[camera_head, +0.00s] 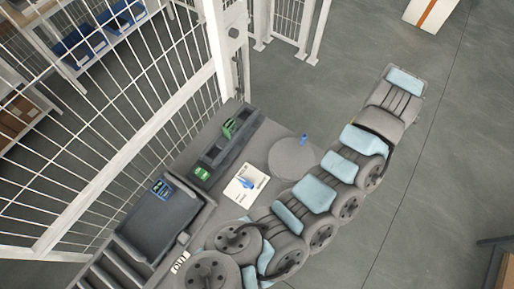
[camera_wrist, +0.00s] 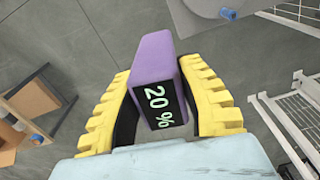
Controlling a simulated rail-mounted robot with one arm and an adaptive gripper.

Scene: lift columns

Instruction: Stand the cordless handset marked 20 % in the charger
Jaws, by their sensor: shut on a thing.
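The purple handset (camera_wrist: 152,58) with "20 %" in green on its black screen is in my gripper (camera_wrist: 158,76) in the wrist view. The yellow ribbed fingers are shut on it from both sides, and it is clear of any surface. In the head view neither the handset nor my gripper can be made out; my arm reaches to the upper right. A long dark holder (camera_head: 212,157), which looks like the charger, lies on the grey bench. A green item (camera_head: 229,128) is at its far end and another green one (camera_head: 202,173) at its near end; its slots are too small to tell.
A round grey disc (camera_head: 285,160) with a small blue item (camera_head: 303,139) stands beside the holder. A white sheet (camera_head: 240,193) with a blue thing lies nearby. A dark tray (camera_head: 160,222) holds a blue device (camera_head: 161,188). A white mesh fence (camera_head: 150,130) runs behind the bench.

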